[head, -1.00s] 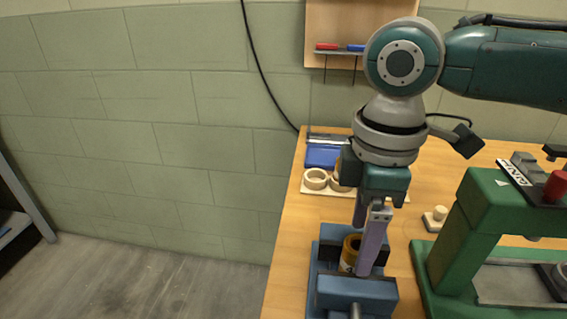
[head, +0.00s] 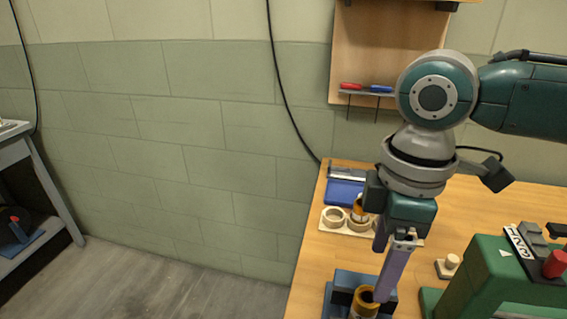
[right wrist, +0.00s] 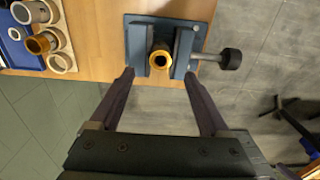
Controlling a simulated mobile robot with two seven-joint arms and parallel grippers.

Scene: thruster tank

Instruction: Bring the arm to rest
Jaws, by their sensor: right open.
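My right arm reaches in from the right in the head view, its gripper (head: 380,285) pointing down over the blue vise (head: 343,279). The gripper is open and its jaws look empty. In the right wrist view both dark purple fingers are spread wide (right wrist: 159,74). The vise (right wrist: 133,40) stands beyond the fingertips there, with an orange-brown ringed part (right wrist: 160,58) between its jaws. That part also shows in the head view (head: 362,304), partly behind a finger. My left gripper is in neither view.
A pale holder with rings (head: 334,217) and a blue tray (head: 345,193) lie on the bench near the wall. A green press (head: 490,285) stands to the right. A panel with a tool shelf (head: 385,50) hangs behind. Open floor is at left.

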